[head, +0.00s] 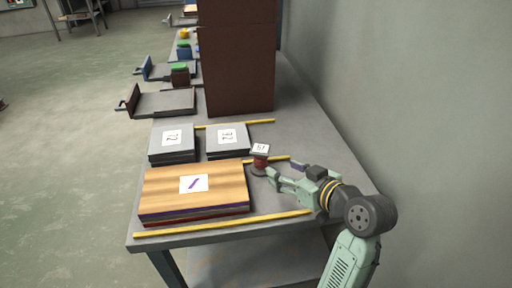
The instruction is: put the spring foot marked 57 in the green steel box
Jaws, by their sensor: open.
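The spring foot (261,160) stands upright on the table right of the wooden board, a dark red piece with a white tag on top. The tag's marking looks like 57 seen turned over, but is small. My gripper (283,168) is open, low over the table just right of the spring foot. One finger is close to its base; I cannot tell whether they touch. No green steel box can be made out for certain. Far up the table, small green tops show on a dark red block (180,77) and a blue block (184,53).
A tall brown block (236,60) hides part of the table behind it. Two tagged grey stacks (174,156) and a wooden board stack (220,175) fill the near left. Yellow strips (225,224) lie across the table. A wall runs along the right side.

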